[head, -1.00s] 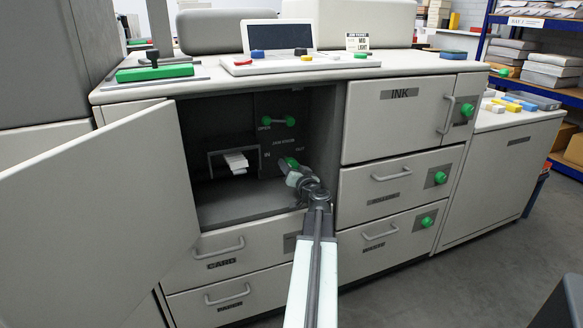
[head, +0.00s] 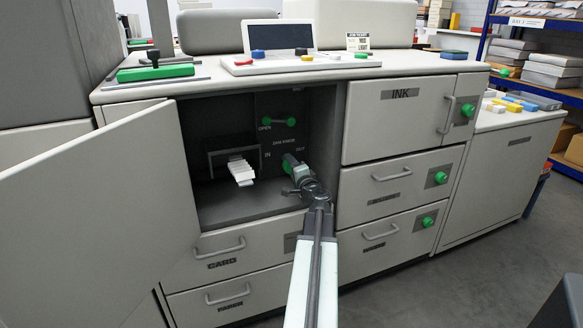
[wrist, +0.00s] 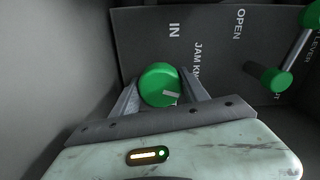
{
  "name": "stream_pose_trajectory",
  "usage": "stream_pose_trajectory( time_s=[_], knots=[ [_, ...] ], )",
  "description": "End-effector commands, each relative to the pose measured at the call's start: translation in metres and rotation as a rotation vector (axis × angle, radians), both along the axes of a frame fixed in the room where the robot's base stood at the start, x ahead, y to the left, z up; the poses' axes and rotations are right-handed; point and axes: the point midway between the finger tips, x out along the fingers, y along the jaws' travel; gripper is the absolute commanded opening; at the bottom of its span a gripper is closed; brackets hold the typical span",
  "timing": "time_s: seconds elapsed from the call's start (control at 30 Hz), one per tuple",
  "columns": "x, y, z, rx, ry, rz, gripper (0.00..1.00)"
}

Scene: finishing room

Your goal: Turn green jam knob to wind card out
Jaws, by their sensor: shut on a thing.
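The green jam knob (wrist: 159,85) is on the dark inner panel of the open compartment, near the labels "IN" and "JAM KNOB". My gripper (wrist: 162,98) is shut on it, one finger on each side, in the wrist view. In the head view my gripper (head: 291,168) reaches into the compartment and mostly hides the knob. The white card (head: 241,171) sticks well out of the slot (head: 209,160) to the left of the knob, tilted down toward the front.
A green-ended lever (head: 279,122) marked "OPEN" is above the knob. The compartment door (head: 95,215) stands wide open at the left. Drawers (head: 223,246) lie below, and the ink cabinet (head: 393,120) is to the right. The compartment floor (head: 240,204) is clear.

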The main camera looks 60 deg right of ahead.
Motion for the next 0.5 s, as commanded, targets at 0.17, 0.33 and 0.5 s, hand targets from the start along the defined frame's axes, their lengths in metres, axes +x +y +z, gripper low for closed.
stream_pose_trajectory(
  time_s=[0.17, 0.33, 0.5],
  knots=[
    [-0.0032, -0.0018, -0.0005, 0.133, -0.097, -0.007, 0.12],
    [-0.0034, -0.0021, -0.0005, 0.26, -0.192, -0.008, 0.12],
    [-0.0035, -0.0022, -0.0006, 0.373, -0.276, -0.009, 0.12]
  ],
)
